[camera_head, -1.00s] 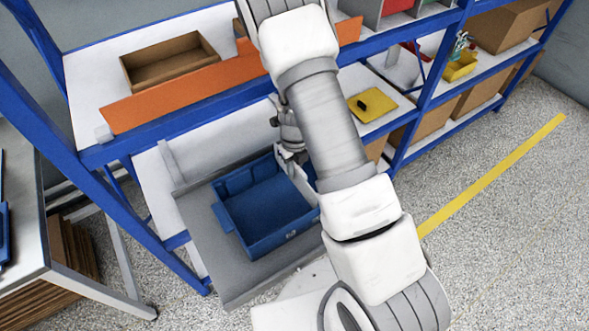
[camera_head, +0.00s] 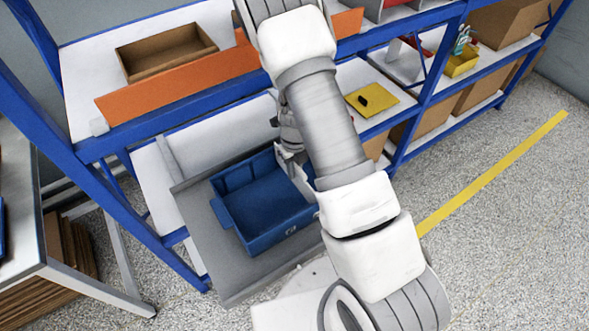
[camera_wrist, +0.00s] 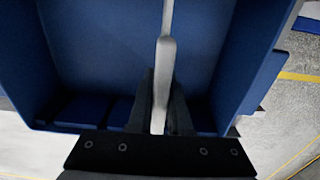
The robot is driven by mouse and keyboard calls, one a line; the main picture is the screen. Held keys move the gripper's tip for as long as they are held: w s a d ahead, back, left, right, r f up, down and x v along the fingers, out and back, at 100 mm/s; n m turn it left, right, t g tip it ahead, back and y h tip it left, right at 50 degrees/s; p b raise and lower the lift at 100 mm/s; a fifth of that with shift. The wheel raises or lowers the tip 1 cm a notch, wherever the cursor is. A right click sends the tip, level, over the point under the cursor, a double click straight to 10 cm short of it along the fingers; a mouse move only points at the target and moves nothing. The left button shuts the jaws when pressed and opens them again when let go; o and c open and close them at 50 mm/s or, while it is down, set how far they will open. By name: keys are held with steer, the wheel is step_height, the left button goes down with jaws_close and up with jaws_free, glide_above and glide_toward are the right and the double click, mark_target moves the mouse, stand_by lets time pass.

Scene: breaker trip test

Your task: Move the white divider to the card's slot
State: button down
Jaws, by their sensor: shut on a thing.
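A blue bin (camera_head: 262,205) stands open on a grey tray-like surface in front of the shelf. My gripper (camera_wrist: 158,95) is shut on the white divider (camera_wrist: 164,55), a thin upright plate seen almost edge-on in the wrist view, with the bin's blue walls around it. In the head view the divider (camera_head: 302,184) shows as a pale strip at the bin's right side, and my arm covers part of it. Whether it sits in a slot or touches the floor of the bin cannot be told. No card can be made out for certain.
A blue-framed shelf (camera_head: 180,138) stands behind the bin, with an orange strip (camera_head: 190,78) and an open brown box (camera_head: 165,55) on it. A yellow plate with a black piece (camera_head: 380,101) lies right of my arm. A table (camera_head: 22,200) stands at left.

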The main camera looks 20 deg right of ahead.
mark_target(295, 184)
steer(key=shift+f+b, duration=1.5)
steer(key=shift+f, duration=0.75)
steer(key=c, duration=0.8)
jaws_free()
steer(key=shift+o, duration=0.2)
step_height(295, 184, up, 12)
steer(key=p, duration=0.3)
